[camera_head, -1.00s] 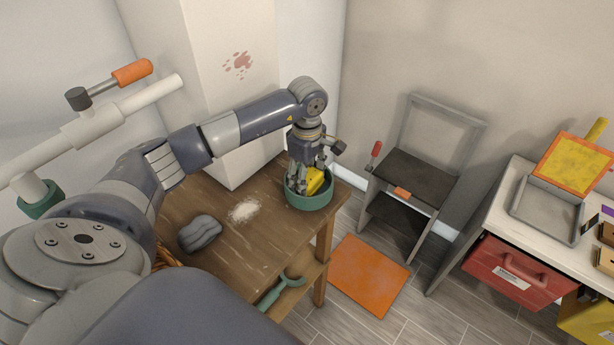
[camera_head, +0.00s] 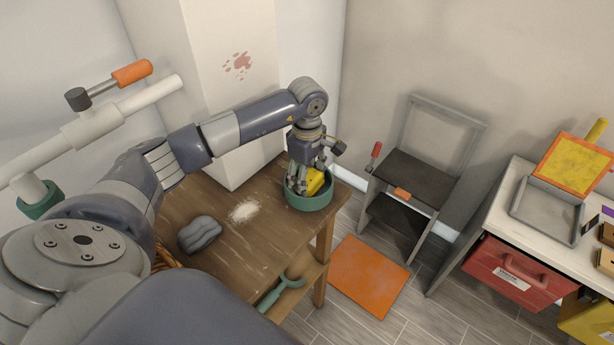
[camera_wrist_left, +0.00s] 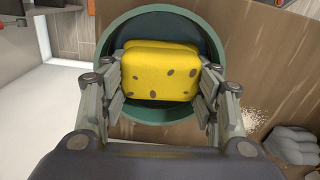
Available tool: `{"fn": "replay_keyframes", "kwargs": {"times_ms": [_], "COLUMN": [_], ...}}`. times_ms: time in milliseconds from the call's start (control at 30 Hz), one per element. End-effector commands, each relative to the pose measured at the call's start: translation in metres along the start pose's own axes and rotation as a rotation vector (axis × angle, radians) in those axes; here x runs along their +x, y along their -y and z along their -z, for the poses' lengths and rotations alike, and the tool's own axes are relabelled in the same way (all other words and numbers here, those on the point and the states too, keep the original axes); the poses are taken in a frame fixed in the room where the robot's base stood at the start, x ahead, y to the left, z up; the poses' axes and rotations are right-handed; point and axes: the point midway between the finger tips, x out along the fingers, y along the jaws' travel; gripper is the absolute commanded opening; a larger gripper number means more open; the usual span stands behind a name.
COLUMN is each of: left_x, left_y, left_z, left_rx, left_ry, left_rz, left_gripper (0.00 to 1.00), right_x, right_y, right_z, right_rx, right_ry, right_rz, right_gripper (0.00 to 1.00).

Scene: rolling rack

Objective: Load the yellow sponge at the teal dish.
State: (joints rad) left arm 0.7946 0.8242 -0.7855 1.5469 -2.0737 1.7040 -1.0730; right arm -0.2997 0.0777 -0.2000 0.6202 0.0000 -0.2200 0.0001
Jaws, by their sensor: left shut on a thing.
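The yellow sponge (camera_head: 315,181) has dark spots and sits within the rim of the round teal dish (camera_head: 309,201) on the wooden table's far right corner. My left gripper (camera_head: 305,183) reaches down into the dish and is shut on the sponge. In the left wrist view the sponge (camera_wrist_left: 160,72) lies between the two fingers (camera_wrist_left: 160,95), one at each side, with the dish (camera_wrist_left: 122,40) around and behind it. I cannot tell whether the sponge touches the dish's floor. My right gripper is not in view.
A grey lumpy stone-like thing (camera_head: 200,234) and a white powder patch (camera_head: 244,210) are on the wooden table (camera_head: 250,250). A teal-handled tool (camera_head: 282,290) is on the lower shelf. A step chair (camera_head: 420,175) and an orange mat (camera_head: 370,275) are to the right.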

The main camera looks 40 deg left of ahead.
Motion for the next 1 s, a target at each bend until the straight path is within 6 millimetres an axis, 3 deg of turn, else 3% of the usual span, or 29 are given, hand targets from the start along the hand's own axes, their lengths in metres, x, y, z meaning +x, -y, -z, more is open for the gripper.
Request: {"fn": "replay_keyframes", "kwargs": {"times_ms": [733,1000], "left_x": [-0.063,-0.069], "left_y": [-0.001,-0.001], "left_z": [0.001,0.001], "left_rx": [-0.001,-0.001], "left_ry": [0.000,0.000], "left_rz": [-0.004,-0.003], "left_gripper": [0.37,0.37], "right_x": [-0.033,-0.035], "right_y": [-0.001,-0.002], "right_z": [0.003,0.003], "right_rx": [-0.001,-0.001], "right_ry": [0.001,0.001], "right_rz": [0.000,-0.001], "right_gripper": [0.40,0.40]}}
